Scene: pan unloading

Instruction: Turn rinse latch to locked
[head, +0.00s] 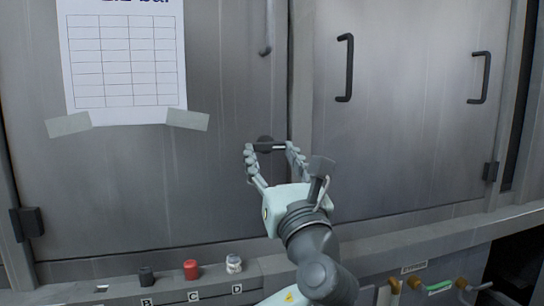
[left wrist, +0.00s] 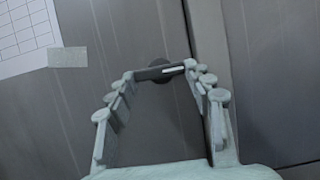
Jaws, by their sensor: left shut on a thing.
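The rinse latch (head: 267,147) is a dark bar with a white stripe on a round dark base, on the grey left door beside the seam between the doors. In the head view the bar lies about level. My left gripper (head: 270,149) has its fingertips at the two ends of the bar and is shut on it. In the left wrist view the latch (left wrist: 160,71) spans between the fingertips of the gripper (left wrist: 161,76), its round base behind it. My right gripper is in neither view.
A paper chart (head: 125,60) is taped to the left door (head: 190,190). Dark handles (head: 345,68) stand out from the doors. Below, a ledge carries a black knob (head: 146,277), a red knob (head: 191,270) and a white-topped knob (head: 234,264). Yellow-ended valves (head: 415,282) are at lower right.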

